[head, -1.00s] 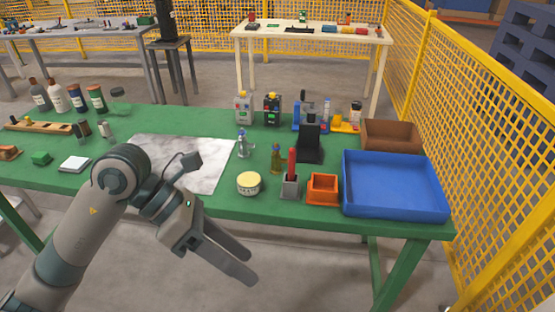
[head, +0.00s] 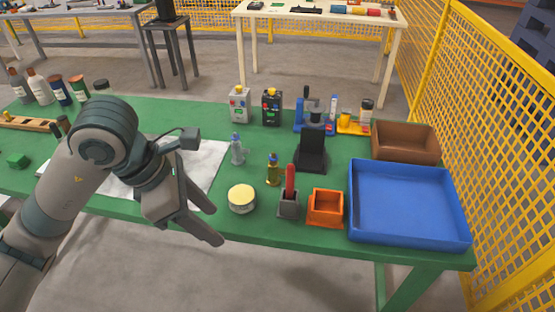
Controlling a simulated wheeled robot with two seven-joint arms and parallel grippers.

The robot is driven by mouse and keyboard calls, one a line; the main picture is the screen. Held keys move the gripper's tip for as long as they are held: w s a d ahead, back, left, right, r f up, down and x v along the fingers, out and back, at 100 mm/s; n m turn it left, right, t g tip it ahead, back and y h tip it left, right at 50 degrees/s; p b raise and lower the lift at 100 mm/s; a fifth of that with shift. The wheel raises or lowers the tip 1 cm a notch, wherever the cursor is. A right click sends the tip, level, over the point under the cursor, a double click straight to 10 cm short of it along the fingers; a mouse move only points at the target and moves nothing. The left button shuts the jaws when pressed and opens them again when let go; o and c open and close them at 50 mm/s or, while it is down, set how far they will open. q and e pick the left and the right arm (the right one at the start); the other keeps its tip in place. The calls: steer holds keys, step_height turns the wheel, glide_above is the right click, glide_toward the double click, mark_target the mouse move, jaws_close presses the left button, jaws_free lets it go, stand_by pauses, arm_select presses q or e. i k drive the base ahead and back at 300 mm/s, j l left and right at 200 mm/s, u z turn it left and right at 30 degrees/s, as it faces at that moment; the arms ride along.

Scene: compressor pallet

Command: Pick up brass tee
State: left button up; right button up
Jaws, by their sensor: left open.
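My right gripper is not in view.
A round cream-lidded tin (head: 242,198) sits between my left gripper and the fitting. A grey holder with a red-handled tool (head: 289,205), an orange bin (head: 325,208) and a blue tray (head: 408,203) are to the right.

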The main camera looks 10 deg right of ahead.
mark_target(273, 179)
steer(key=i+l, duration=0.2)
steer(key=i, duration=0.2)
steer(key=i+l, duration=0.2)
steer(key=i, duration=0.25)
